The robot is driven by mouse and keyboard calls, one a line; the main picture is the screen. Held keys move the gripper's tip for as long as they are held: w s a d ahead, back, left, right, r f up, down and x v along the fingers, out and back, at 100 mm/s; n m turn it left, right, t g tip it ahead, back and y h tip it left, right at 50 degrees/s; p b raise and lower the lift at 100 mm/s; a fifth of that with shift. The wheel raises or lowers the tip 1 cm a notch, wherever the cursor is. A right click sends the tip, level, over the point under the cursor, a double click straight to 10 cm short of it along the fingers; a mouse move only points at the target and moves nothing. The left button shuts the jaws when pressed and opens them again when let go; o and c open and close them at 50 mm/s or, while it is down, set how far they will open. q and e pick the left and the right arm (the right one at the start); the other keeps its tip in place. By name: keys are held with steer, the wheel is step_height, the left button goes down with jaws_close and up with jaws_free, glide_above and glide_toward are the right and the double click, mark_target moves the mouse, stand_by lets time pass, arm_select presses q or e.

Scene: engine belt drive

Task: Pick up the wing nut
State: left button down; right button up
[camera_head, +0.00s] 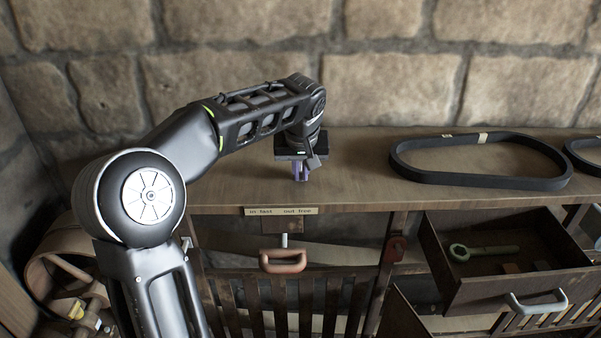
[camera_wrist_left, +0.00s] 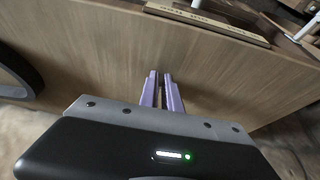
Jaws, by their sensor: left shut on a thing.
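My left gripper (camera_head: 301,172) points down at the wooden bench top (camera_head: 225,190), near its front edge, with the purple fingertips close to the surface. In the left wrist view its two purple fingers (camera_wrist_left: 163,90) are nearly together, with a narrow gap between them. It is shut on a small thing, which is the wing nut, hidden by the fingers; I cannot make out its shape. Whether the fingertips touch the bench top cannot be told. My right gripper is not in view.
A black belt (camera_head: 480,178) lies on the bench top to the right, with part of another beyond it. An open drawer (camera_head: 435,255) below holds a green wrench (camera_head: 484,252). A label strip (camera_head: 281,211) and a reddish handle (camera_head: 283,263) are at the front. A stone wall stands behind.

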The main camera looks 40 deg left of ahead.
mark_target(301, 174)
arm_select(q)
step_height(301, 174, up, 10)
stand_by(0.5)
stand_by(0.5)
